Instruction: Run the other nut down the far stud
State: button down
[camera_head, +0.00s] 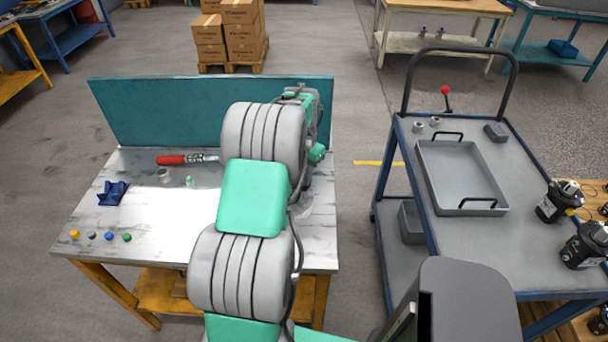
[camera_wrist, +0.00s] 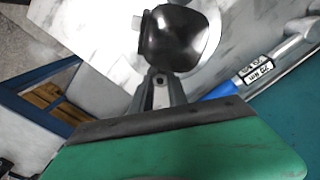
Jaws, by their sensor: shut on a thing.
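In the wrist view my gripper (camera_wrist: 160,76) points at the lower edge of a glossy black rounded body (camera_wrist: 178,40), which looks like the hydraulic motor. A pale round plate edge shows around that body. My fingers are close together on a small dark thing at their tips, taken to be the nut; it hardly shows. The stud and its thread are hidden, so I cannot tell how far down the nut sits. In the head view my own arm hides my gripper and the motor.
The bench (camera_head: 90,225) has a teal back panel (camera_head: 200,110). A red-handled tool (camera_head: 185,159), a grey ring (camera_head: 163,175), a blue item (camera_head: 112,193) and several coloured caps lie left. On the right, a trolley (camera_head: 440,235) carries a grey tray (camera_head: 450,202) and black motors (camera_head: 583,246).

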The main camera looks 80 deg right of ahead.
jog(key=m, duration=0.5)
jog(key=shift+m, duration=0.3)
jog(key=m, duration=0.4)
jog(key=shift+f+m, duration=0.1)
jog(key=shift+m, duration=0.2)
jog(key=c, duration=1.5)
grip_release()
